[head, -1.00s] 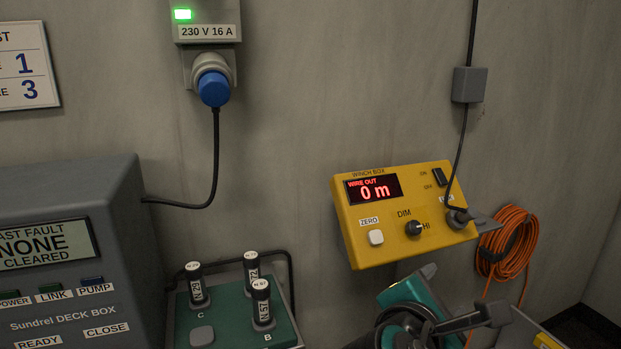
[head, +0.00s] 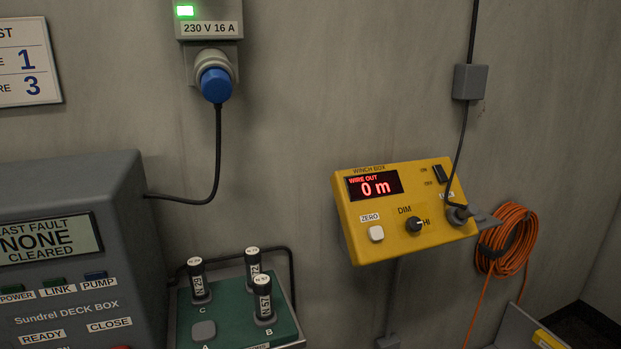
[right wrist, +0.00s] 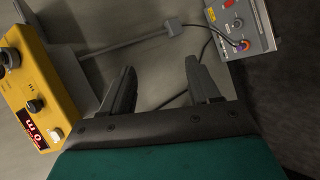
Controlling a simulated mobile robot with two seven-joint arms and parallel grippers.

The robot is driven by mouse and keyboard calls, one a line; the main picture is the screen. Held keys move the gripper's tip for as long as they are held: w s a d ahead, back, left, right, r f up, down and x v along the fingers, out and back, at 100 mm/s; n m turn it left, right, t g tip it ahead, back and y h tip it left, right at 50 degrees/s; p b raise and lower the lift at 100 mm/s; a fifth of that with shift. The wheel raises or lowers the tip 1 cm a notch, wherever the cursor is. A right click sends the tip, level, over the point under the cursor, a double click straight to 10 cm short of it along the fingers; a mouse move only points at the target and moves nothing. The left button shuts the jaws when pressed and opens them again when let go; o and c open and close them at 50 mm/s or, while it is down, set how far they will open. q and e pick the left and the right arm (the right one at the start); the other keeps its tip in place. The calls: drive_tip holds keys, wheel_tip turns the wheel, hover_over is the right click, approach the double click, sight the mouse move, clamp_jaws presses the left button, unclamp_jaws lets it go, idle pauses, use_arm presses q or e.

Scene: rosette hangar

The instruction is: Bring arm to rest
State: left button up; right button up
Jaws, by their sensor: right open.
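My right gripper (right wrist: 160,88) shows in the right wrist view with its two dark fingers spread apart and nothing between them. It is out of the head view. The yellow winch box (head: 405,215) stands upright in the middle right of the head view, its red display reading 0 m. The winch box also shows at the left edge of the right wrist view (right wrist: 40,85), apart from the fingers. My left gripper is in neither view.
The grey deck box (head: 70,260) stands at the left. A green rack (head: 235,305) holds 3 black cylinders. A blue plug (head: 214,85) sits in the wall socket. An orange cable coil (head: 507,240) hangs at the right. A grey panel (right wrist: 240,28) shows in the right wrist view.

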drive_tip(key=s+d+f+m+y, duration=0.1)
drive_tip(key=s+f+m+y, duration=0.3)
drive_tip(key=s+f+m, duration=0.6)
drive_tip(key=a+r+m, duration=0.2)
drive_tip(key=a+m, duration=0.1)
drive_tip(key=a, duration=0.7)
drive_tip(key=shift+s+a+r+m, duration=0.15)
drive_tip(key=shift+r+m, duration=0.15)
drive_tip(key=shift+m, duration=0.1)
